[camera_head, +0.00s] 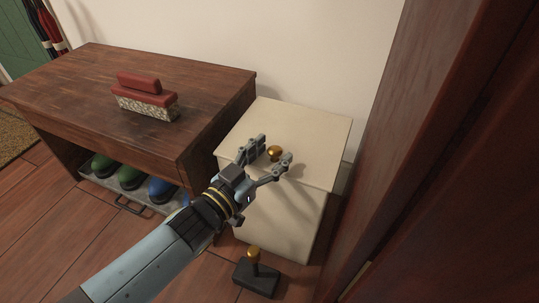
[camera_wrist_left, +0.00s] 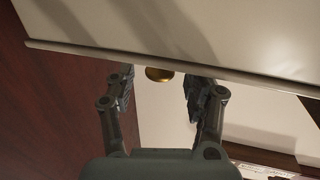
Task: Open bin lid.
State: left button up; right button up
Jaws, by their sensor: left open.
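The bin is a cream box (camera_head: 270,222) with a flat cream lid (camera_head: 318,133) lying closed on top. A round brass knob (camera_head: 275,153) is on the lid. My left gripper (camera_head: 271,154) is open and empty over the lid, its two fingers to either side of the knob in the head view. In the left wrist view the knob (camera_wrist_left: 159,74) shows in the gap between the open fingertips (camera_wrist_left: 160,82). I cannot tell whether either finger touches it. My right gripper is not in view.
A dark wooden bench (camera_head: 70,73) stands left of the bin, with a red-backed brush (camera_head: 147,97) on top and shoes (camera_head: 130,178) below. A black-based object with a brass knob (camera_head: 255,276) is on the floor in front. A reddish-brown panel (camera_head: 400,150) stands close on the right.

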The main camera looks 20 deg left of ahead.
pick_arm(q)
grip_shut()
jog(key=shift+r, duration=0.1)
dwell(0.4)
